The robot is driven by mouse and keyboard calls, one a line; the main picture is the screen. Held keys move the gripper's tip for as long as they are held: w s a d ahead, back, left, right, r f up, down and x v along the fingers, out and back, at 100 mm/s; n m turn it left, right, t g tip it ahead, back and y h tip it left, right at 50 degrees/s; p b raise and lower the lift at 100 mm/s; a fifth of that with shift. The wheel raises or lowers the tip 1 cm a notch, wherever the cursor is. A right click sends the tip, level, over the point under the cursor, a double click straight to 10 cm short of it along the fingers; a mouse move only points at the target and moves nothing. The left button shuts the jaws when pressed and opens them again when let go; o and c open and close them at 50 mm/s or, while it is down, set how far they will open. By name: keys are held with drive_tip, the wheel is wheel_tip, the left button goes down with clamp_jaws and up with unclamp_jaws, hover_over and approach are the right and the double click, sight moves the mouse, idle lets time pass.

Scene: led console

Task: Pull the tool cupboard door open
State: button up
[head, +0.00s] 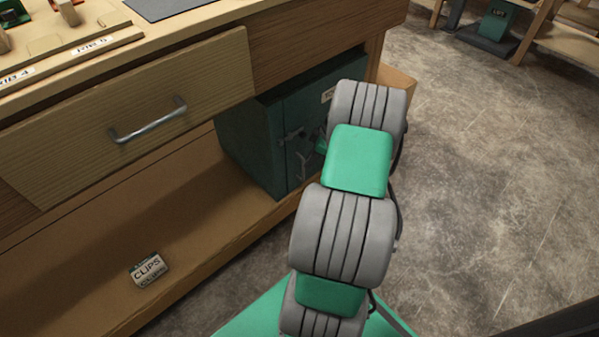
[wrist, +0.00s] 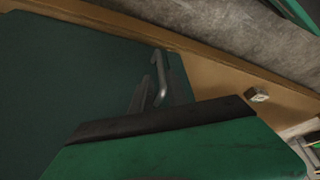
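The tool cupboard (head: 250,137) is a dark green box on the lower shelf, under the right end of the bench. Its door looks shut, and my arm hides part of its front. In the wrist view the dark green cupboard (wrist: 70,85) fills the left side, with a light metal bar handle (wrist: 161,82) near its edge. My gripper (wrist: 148,92) shows its green body and dark front edge low in that view. A thin dark finger is close beside the handle; whether it touches is unclear. In the head view my gripper is mostly hidden by my arm.
Above is a wooden bench with a shut drawer, which has a metal handle (head: 148,120). A small CLIPS box (head: 148,269) lies on the lower shelf, left of the cupboard. Grey floor (head: 480,180) to the right is clear.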

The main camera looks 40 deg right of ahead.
sight(303, 179)
drive_tip(key=b+x, duration=0.2)
drive_tip(key=x, duration=0.4)
drive_tip(key=shift+f, duration=0.2)
clamp_jaws()
idle(1.0)
